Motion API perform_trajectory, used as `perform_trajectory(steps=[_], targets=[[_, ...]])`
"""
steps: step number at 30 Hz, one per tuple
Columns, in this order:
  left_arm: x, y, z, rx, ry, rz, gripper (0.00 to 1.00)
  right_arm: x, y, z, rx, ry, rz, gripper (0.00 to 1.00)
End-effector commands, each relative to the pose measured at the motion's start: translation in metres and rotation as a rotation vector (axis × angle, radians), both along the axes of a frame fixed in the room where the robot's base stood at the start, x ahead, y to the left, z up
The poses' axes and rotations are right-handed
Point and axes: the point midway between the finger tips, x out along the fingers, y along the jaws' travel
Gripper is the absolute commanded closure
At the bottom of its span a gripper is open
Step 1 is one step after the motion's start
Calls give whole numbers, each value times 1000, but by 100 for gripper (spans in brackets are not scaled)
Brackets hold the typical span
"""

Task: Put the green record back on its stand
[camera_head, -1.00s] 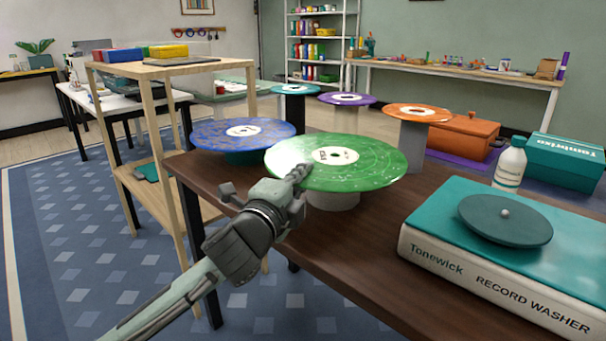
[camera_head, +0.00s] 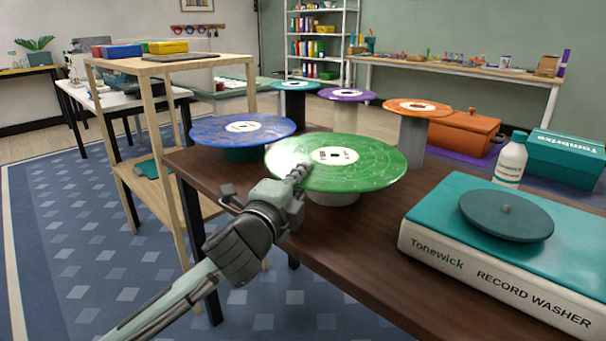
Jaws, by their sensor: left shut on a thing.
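The green record (camera_head: 372,172) lies about level over a short grey round stand (camera_head: 333,199) near the left side of the dark brown table. I cannot tell whether its underside touches the stand. My left gripper (camera_head: 298,175) comes in from the lower left and is shut on the record's near left edge. The record hides the top of the stand. My right gripper is not in view.
A blue record (camera_head: 218,131) sits close behind on the left. Teal (camera_head: 283,86), purple (camera_head: 364,95) and orange (camera_head: 400,105) records stand further back. A record washer (camera_head: 475,285) and a white bottle (camera_head: 510,163) are on the right. A wooden shelf (camera_head: 150,70) stands left.

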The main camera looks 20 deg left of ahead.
Motion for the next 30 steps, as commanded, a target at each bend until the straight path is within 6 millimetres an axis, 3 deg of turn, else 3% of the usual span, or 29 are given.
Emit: perform_trajectory(steps=[6,7,12,23,30], targets=[[0,0,1,0,-2,0,100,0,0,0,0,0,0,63],[0,0,1,0,-2,0,91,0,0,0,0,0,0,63],[0,0,1,0,-2,0,71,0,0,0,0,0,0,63],[-5,0,-1,0,2,0,71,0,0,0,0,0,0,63],[-43,-1,-2,2,4,-1,71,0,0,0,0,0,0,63]])
